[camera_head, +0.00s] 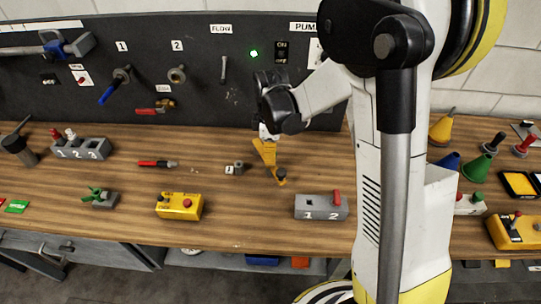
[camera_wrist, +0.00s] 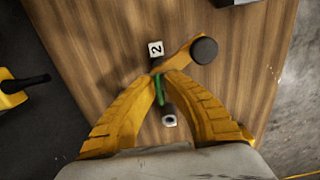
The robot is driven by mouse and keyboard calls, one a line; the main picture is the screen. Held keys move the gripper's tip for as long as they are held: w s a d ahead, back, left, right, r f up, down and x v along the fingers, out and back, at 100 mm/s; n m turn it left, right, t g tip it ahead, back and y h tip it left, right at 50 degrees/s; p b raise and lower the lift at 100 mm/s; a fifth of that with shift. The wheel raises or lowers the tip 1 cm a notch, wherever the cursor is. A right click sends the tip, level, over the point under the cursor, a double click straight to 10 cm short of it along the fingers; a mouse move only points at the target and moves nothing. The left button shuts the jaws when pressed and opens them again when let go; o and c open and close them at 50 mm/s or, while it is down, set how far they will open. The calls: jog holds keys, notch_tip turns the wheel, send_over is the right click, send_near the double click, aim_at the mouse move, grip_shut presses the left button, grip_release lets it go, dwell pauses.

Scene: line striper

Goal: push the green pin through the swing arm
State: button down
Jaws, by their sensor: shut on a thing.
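My gripper (camera_wrist: 161,76) has its yellow fingers closed together at the tips on the green pin (camera_wrist: 160,92), which shows as a thin green strip between them. The orange-yellow swing arm (camera_wrist: 182,55) runs from the fingertips to a round dark knob (camera_wrist: 204,50). A white label marked 2 (camera_wrist: 155,48) lies just beyond the tips, and a pale label marked 0 (camera_wrist: 169,121) shows between the fingers. In the head view my gripper (camera_head: 268,158) points down at the bench beside the knob (camera_head: 281,173). Whether the pin is inside the swing arm's hole is hidden.
A grey block marked 1 and 2 (camera_head: 321,208) stands at front right of the gripper. A yellow box (camera_head: 180,207) stands at front left. A small grey block (camera_head: 235,168) sits close on the left. Bare wood lies between them. A dark panel (camera_head: 150,60) stands behind.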

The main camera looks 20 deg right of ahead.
jog(key=shift+f, duration=0.2)
dwell(0.5)
jog(key=shift+f+b, duration=0.25)
jog(key=shift+b, duration=0.15)
jog(key=c, duration=1.1)
grip_release()
jog(key=shift+r, duration=0.1)
jog(key=shift+r+p, duration=2.4)
jog(key=shift+r, duration=1.1)
